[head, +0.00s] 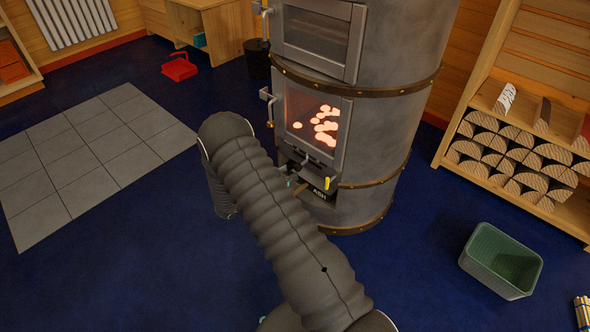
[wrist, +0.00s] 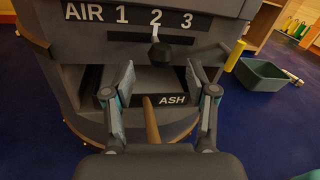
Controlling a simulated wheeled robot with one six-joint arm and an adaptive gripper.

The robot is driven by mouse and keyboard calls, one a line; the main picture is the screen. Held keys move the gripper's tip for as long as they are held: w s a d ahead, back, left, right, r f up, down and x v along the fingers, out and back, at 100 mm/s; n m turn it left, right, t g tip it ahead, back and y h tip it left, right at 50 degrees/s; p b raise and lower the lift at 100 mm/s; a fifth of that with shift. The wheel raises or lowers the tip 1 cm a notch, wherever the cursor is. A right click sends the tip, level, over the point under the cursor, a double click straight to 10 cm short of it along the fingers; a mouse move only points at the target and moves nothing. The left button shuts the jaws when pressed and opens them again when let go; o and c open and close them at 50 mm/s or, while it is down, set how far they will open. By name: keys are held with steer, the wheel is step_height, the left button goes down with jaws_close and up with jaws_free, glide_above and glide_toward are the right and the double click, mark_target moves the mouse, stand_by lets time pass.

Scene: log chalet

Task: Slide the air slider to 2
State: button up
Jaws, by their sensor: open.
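The air slider (wrist: 160,52) is a dark round knob on the stove front, below a scale marked AIR 1 2 3 (wrist: 130,14). A short white pointer (wrist: 156,34) rises from its slot, directly under the 2, with the knob below it. My gripper (wrist: 161,72) is open, its two fingers spread left and right, just below and in front of the knob. Nothing is between the fingertips, and I see no contact with the knob. In the head view my arm hides much of the gripper, and the slider is not clear there.
The ash drawer (wrist: 172,98) with a wooden handle (wrist: 152,122) sits below the scale, under my fingers. A yellow handle (wrist: 234,56) sticks out at right. The stove's fire window (head: 312,122) glows above. A green bin (head: 500,262) and log rack (head: 515,160) stand right; floor between is clear.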

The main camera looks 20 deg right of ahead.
steer(key=v, duration=0.7)
stand_by(0.3)
